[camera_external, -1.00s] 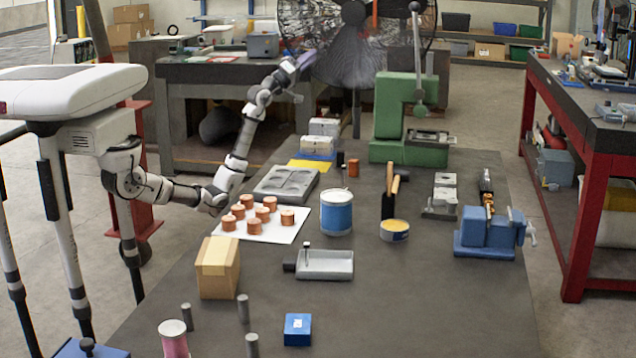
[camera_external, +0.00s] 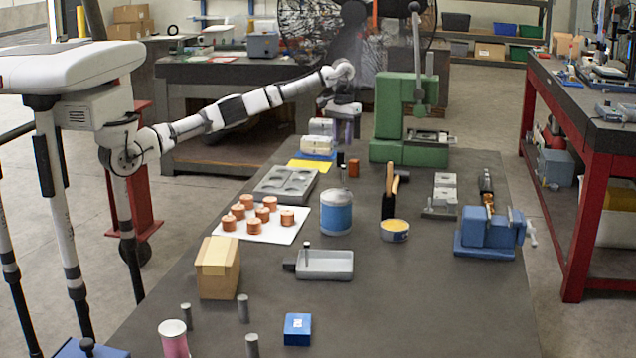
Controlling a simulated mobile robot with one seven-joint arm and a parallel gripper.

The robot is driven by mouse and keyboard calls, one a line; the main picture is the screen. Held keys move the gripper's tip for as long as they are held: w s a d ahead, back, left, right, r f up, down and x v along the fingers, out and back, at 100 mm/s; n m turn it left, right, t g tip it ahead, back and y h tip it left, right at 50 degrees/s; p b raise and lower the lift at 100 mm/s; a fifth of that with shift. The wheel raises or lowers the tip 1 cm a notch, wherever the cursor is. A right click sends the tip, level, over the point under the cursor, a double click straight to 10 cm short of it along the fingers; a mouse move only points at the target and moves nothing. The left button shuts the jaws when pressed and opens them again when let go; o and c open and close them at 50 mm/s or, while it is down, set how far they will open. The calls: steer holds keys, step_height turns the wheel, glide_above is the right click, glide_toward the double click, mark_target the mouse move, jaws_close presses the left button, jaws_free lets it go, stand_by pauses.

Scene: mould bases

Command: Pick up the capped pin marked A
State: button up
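I cannot read a letter A on anything, so I cannot tell which piece is the capped pin marked A. A small dark upright cylinder (camera_external: 341,159) and an orange-brown cylinder (camera_external: 353,168) stand close together near the back of the dark table. My gripper (camera_external: 346,141) points down just above these two, in front of the green press. Its fingers are small and blurred, and I cannot see whether they are apart or hold anything. Several plain grey pins, such as one at the front (camera_external: 243,308), stand upright far from my gripper.
The green press (camera_external: 398,152) is close right of my gripper; pale blocks (camera_external: 318,145) on a blue base are close left. A grey recessed plate (camera_external: 270,193), copper pieces on a white sheet (camera_external: 257,238), a blue-white can (camera_external: 336,213) and a blue vise (camera_external: 487,236) stand nearer.

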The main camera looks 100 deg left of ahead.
mark_target(343, 166)
step_height(343, 166, down, 8)
steer(key=shift+r+p, duration=0.1)
steer(key=shift+p, duration=0.55)
steer(key=shift+w+d+f+p, duration=0.15)
steer(key=shift+f+p, duration=0.5)
steer(key=shift+f, duration=0.75)
steer(key=shift+w+d+f+p, duration=0.1)
steer(key=shift+f+p, duration=0.55)
steer(key=shift+f, duration=0.7)
steer(key=shift+c, duration=0.3)
jaws_close()
